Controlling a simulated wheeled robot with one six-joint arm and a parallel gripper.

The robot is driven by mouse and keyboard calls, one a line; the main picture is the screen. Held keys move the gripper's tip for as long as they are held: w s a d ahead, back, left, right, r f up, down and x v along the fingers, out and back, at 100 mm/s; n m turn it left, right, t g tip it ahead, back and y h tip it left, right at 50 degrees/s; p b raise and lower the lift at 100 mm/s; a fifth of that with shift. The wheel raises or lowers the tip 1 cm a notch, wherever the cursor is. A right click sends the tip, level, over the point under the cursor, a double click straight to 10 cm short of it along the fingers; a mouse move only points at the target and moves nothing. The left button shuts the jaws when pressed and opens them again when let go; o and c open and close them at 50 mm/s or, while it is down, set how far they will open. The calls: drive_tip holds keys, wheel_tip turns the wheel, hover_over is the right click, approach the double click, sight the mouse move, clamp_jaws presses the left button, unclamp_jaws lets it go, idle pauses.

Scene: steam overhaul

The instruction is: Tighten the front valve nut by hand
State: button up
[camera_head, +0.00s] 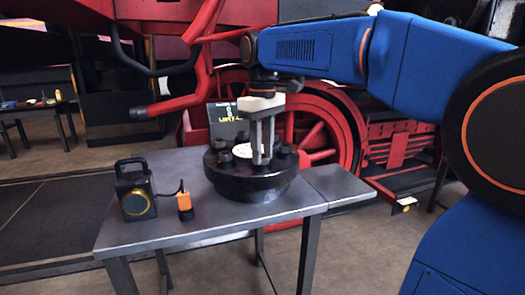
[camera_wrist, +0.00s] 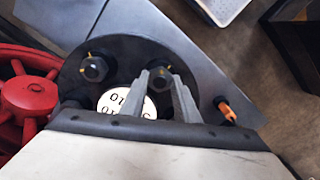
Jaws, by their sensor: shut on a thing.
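The black round valve body (camera_head: 250,185) stands on the grey table, with several dark nuts around its top and a white dial (camera_head: 308,135) with printed digits in the middle. The dial also shows in the wrist view (camera_wrist: 127,101). My gripper (camera_head: 262,158) points straight down over the front of the valve body, and its fingers are closed around a dark nut (camera_wrist: 160,77) with a yellow mark. In the wrist view my gripper (camera_wrist: 160,84) has one finger on each side of this nut. Another marked nut (camera_wrist: 95,68) stands free beside it. The nut's seating is hidden.
A black lantern (camera_head: 136,190) and a small orange-and-black item (camera_head: 184,203) stand on the table (camera_head: 205,222) left of the valve. A dark sign (camera_head: 227,122) stands behind. A red wheel (camera_head: 335,125) and locomotive parts rise close behind the table.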

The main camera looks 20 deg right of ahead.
drive_tip(key=m, duration=0.6)
drive_tip(key=shift+r, duration=0.1)
idle(0.5)
drive_tip(key=o, duration=1)
drive_tip(key=shift+o, duration=0.2)
wheel_tip(320, 180, up, 17)
drive_tip(key=shift+r, duration=0.15)
drive_tip(key=s+d+f+t, duration=0.1)
drive_tip(key=s+d+f, duration=0.1)
drive_tip(key=s+f, duration=0.6)
drive_tip(key=s+d+f+t, duration=0.2)
drive_tip(key=s+f, duration=0.5)
drive_tip(key=f, duration=1)
drive_tip(key=s+d+f+t, duration=0.1)
drive_tip(key=s+d+f, duration=0.2)
drive_tip(key=s+f, duration=0.5)
wheel_tip(320, 180, down, 6)
drive_tip(key=shift+s+r+t, duration=0.15)
drive_tip(key=shift+s+t, duration=0.2)
drive_tip(key=shift+t, duration=0.05)
